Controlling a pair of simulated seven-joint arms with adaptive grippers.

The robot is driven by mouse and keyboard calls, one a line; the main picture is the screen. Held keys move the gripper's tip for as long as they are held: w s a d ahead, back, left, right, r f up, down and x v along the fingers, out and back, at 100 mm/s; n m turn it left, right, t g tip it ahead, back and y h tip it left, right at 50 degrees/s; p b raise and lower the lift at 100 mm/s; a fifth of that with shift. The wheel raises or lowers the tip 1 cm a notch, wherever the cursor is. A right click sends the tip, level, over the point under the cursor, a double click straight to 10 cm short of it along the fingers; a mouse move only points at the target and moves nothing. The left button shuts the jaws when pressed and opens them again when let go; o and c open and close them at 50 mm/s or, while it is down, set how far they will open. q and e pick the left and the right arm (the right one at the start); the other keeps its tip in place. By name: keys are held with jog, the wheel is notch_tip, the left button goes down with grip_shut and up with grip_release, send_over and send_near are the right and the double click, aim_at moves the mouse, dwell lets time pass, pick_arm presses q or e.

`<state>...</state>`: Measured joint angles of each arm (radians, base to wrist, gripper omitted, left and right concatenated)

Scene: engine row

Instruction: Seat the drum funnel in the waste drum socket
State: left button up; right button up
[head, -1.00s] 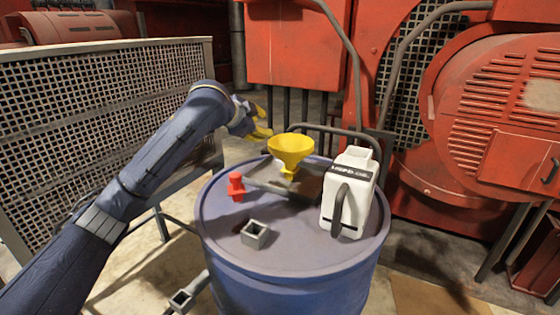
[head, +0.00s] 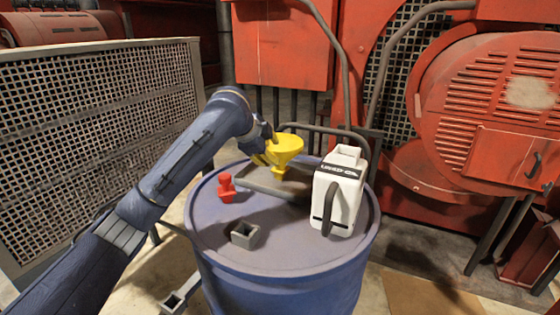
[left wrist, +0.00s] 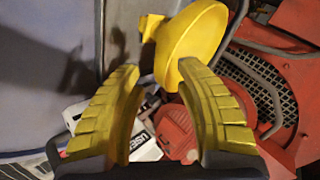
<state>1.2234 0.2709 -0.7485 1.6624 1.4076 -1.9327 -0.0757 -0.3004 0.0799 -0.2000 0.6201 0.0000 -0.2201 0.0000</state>
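The yellow drum funnel (head: 285,147) stands upright, spout down, over a dark tray on the blue waste drum (head: 278,259). A small grey square socket (head: 244,235) with an open top sits on the drum lid, nearer the front. My left gripper (head: 268,154) is at the funnel's left side and partly hidden by my arm. In the left wrist view its yellow fingers (left wrist: 160,70) are spread apart, with the funnel (left wrist: 196,40) just past the fingertips. I cannot tell whether a finger touches it. My right gripper is not in view.
A white jug (head: 338,190) with a dark handle stands right of the funnel. A red fitting (head: 226,188) stands at the lid's left. The dark tray (head: 258,180) lies below the funnel. A mesh guard (head: 100,120) is at left; red machinery is behind.

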aim_at(281, 161)
pick_arm(q)
jog(key=shift+x, duration=4.55)
jog(key=shift+r, duration=0.1)
jog(key=shift+c, duration=0.4)
grip_shut()
